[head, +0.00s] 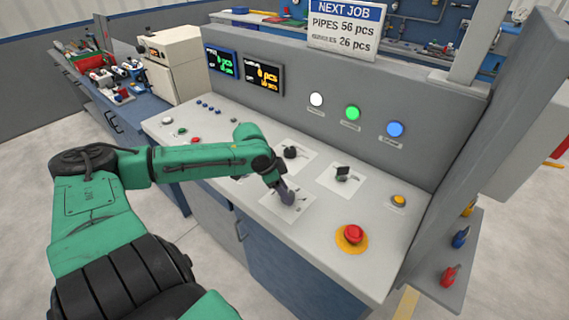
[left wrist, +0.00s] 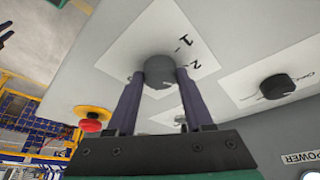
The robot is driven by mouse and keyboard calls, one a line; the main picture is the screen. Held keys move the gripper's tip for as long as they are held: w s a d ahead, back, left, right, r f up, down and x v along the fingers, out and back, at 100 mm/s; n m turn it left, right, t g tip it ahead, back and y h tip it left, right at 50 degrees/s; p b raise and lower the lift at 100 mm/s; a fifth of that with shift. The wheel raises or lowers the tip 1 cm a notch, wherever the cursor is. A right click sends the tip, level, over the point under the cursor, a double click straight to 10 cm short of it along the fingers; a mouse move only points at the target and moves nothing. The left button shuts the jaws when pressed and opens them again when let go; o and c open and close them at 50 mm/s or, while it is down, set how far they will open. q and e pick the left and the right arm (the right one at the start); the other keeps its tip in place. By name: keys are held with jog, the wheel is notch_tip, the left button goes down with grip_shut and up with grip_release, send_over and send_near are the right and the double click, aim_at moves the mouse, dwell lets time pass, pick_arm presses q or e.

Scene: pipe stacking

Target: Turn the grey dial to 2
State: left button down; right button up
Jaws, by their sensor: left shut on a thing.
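The grey dial (left wrist: 160,71) sits on a white plate (left wrist: 160,35) with printed numbers in the left wrist view. A 1 and a 2 are readable beside it; another mark is partly hidden. My left gripper (left wrist: 161,74) has one finger on each side of the dial and is shut on it. Where the dial's pointer stands, I cannot tell clearly. In the head view my left gripper (head: 284,194) reaches down to the front plate (head: 277,210) and mostly hides the dial. My right gripper is not in view.
A black knob (head: 290,152) on another plate is behind the gripper, and a black switch (head: 342,173) is to its right. A red emergency button (head: 353,233) and an orange button (head: 398,200) are further right. A grey wall (head: 480,160) bounds the panel's right side.

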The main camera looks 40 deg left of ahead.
pick_arm(q)
jog(key=n+p, duration=0.2)
jog(key=shift+d+r+n+t+y+p, duration=0.1)
jog(key=shift+r+n+t+y+p, duration=0.2)
jog(key=shift+y, duration=0.1)
jog(key=shift+f+n+y+p, duration=0.2)
jog(key=shift+n+y+p, duration=0.2)
jog(key=shift+n+p, duration=0.5)
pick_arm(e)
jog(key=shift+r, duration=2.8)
pick_arm(q)
jog(key=shift+f, duration=0.1)
jog(key=shift+c, duration=1.4)
grip_release()
jog(key=shift+s, duration=0.1)
